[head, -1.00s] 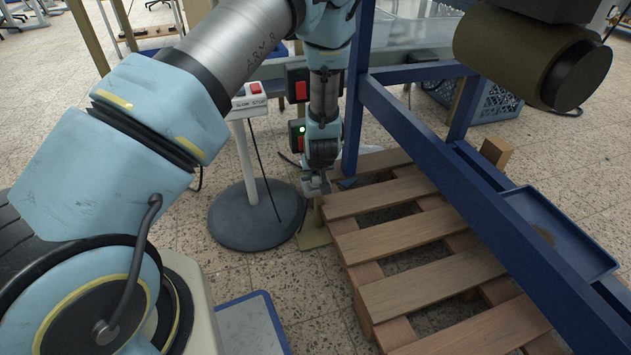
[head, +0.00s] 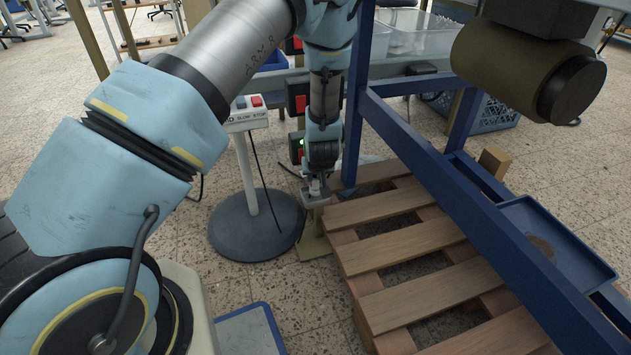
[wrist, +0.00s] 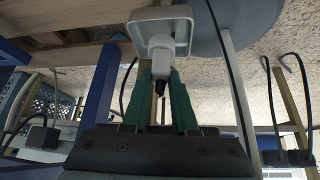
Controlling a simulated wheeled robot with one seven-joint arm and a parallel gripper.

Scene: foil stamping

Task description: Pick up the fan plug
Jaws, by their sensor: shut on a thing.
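The fan plug (wrist: 160,48) is a white body with a black end in the wrist view. It sits at a white square box (wrist: 180,30), and I cannot tell whether it is fully seated. My gripper (wrist: 160,82) has two green fingers, one on each side of the plug's black end, and is shut on it. The plug itself is too small and covered to make out there.
A wooden pallet (head: 405,218) lies to the right under a blue frame (head: 430,155). A round grey stand base (head: 255,235) with a slow/stop switch box (head: 247,112) stands close on the left. A blue tray (head: 560,235) is at the right. Cables hang nearby.

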